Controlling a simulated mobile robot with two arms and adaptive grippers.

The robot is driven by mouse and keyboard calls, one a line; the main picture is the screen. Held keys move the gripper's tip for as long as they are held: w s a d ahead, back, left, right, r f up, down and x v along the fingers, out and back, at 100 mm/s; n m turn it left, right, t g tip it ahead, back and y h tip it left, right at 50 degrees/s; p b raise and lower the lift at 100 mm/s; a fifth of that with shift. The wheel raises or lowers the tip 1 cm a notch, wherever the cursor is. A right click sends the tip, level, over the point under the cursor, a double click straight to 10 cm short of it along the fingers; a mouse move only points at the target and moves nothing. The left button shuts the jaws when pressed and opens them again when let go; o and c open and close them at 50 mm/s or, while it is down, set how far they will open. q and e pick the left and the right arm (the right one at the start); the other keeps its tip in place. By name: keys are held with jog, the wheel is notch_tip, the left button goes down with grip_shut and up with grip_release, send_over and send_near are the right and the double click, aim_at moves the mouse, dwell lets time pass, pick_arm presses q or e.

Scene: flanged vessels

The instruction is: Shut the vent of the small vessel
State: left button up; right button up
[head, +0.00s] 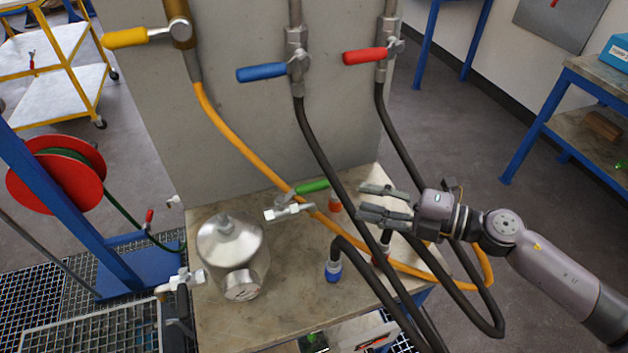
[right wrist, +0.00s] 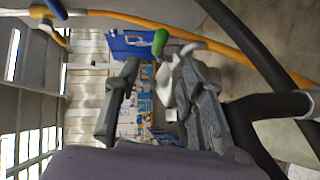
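The small vessel (head: 232,250) is a shiny metal body with a domed top, standing on the worn bench top. A valve with a green lever (head: 312,187) and a pale metal body (head: 290,212) is just right of the vessel; the lever points right, toward my gripper. My right gripper (head: 360,203) is open and empty, a little right of the green lever, its fingers pointing left. In the right wrist view, the green lever (right wrist: 160,42) shows beyond the fingertips, near the upper part of the gap; I see no contact. My left gripper is not in view.
An orange hose (head: 250,143) and black hoses (head: 335,165) hang close to my right gripper. Yellow (head: 125,39), blue (head: 262,72) and red (head: 365,56) levers sit on the panel above. A blue-ended hose (head: 333,272) stands on the bench (head: 290,290).

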aim_at(320, 189)
jog(key=p+x, duration=0.3)
jog(key=x, duration=0.9)
jog(key=shift+w+a, duration=0.1)
jog(key=shift+a, duration=0.05)
jog(key=shift+c, duration=0.6)
grip_shut()
